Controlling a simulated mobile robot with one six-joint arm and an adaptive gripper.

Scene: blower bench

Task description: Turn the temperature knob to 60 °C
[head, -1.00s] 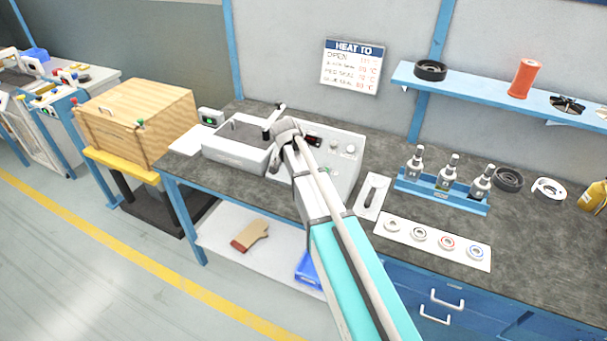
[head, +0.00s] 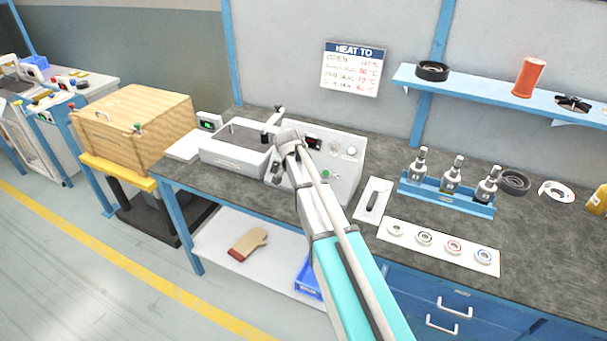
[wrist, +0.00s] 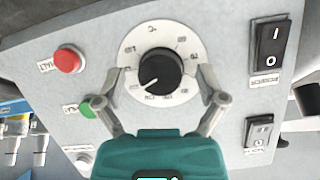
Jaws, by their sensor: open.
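The temperature knob (wrist: 160,70) is black with a white pointer line and sits on a pale round dial (wrist: 132,50) in the wrist view. Its pointer aims toward the lower left of the picture; the dial's figures are too blurred to read. My gripper (wrist: 161,88) is open, with one finger on each side of the dial and a gap between each finger and the knob. In the head view my arm hides the knob, and the heater's grey control panel (head: 345,180) shows behind it.
In the wrist view a red button (wrist: 68,59) and a green button (wrist: 88,109) lie left, and a black rocker switch (wrist: 271,45) right.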

